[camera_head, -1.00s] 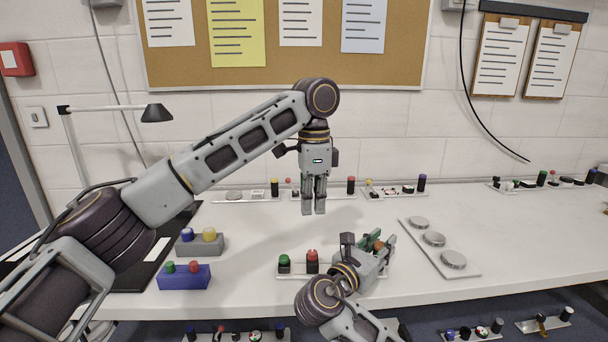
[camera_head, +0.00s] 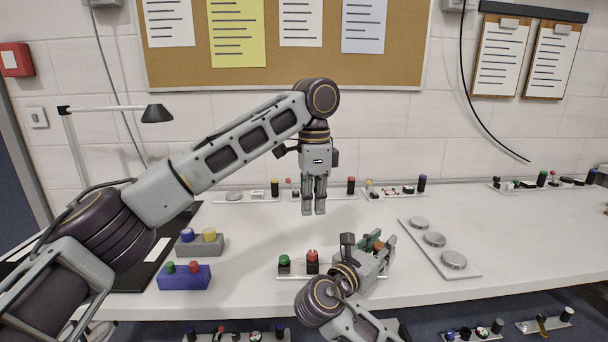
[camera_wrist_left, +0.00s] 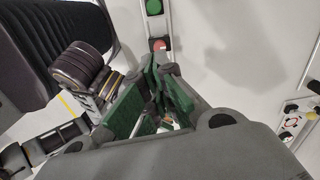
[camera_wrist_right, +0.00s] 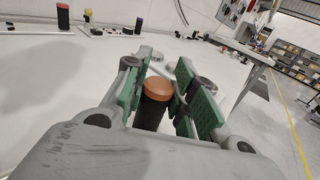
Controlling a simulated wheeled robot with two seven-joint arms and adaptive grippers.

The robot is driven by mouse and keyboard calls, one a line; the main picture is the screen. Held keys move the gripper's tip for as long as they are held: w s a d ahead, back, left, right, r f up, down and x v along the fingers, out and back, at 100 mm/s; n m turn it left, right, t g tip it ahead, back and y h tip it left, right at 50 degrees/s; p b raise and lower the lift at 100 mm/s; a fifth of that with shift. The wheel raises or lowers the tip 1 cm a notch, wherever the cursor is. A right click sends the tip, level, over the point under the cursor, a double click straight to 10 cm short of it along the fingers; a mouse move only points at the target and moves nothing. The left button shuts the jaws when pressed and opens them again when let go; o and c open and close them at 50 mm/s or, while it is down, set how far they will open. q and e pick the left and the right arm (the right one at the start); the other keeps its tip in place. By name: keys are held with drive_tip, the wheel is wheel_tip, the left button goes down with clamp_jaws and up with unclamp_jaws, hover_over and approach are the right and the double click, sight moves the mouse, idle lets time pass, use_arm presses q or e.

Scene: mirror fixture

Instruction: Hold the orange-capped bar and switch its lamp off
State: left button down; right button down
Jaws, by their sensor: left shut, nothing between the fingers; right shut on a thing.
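The orange-capped bar is a thin pale strip (camera_head: 290,276) near the table's front edge. It carries a green-topped button (camera_head: 284,260), a red-topped button (camera_head: 312,256) and a dark post with an orange cap (camera_wrist_right: 157,88). In the left wrist view the green top (camera_wrist_left: 153,7) and red top (camera_wrist_left: 159,44) show beyond the fingertips. My right gripper (camera_head: 385,243) is shut on the orange-capped post, its green pads on both sides. My left gripper (camera_head: 314,211) is shut and empty, pointing down above the table behind the bar. I cannot tell whether the lamp is lit.
A blue box (camera_head: 184,280) and a grey box (camera_head: 203,246), each with two buttons, stand left. A plate with round metal discs (camera_head: 434,239) lies right. Other bars line the back, including one with a purple-capped post (camera_head: 422,183). A black desk lamp (camera_head: 157,113) stands back left.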

use_arm(q)
drive_tip(key=shift+f, duration=0.1)
wheel_tip(320, 180, down, 3)
drive_tip(key=n+h, duration=0.1)
drive_tip(key=n, duration=0.1)
drive_tip(key=n+t+h, duration=0.1)
drive_tip(key=n+h, duration=0.1)
drive_tip(key=n, duration=0.1)
drive_tip(key=shift+w+a+f+n+t, duration=0.15)
drive_tip(key=shift+n+t, duration=0.15)
drive_tip(key=shift+a+f+n+t+h, duration=0.1)
drive_tip(key=shift+a+n+t+h, duration=0.2)
drive_tip(key=shift+n, duration=0.4)
drive_tip(key=a+r+n+t+h, duration=0.1)
drive_tip(key=a+n+t, duration=0.3)
drive_tip(key=n, duration=0.5)
drive_tip(key=a+h, duration=0.1)
drive_tip(key=a, duration=0.1)
drive_tip(key=shift+w+a+n+h, duration=0.2)
drive_tip(key=shift+a+n+h, duration=0.1)
drive_tip(key=shift+a+h, duration=0.1)
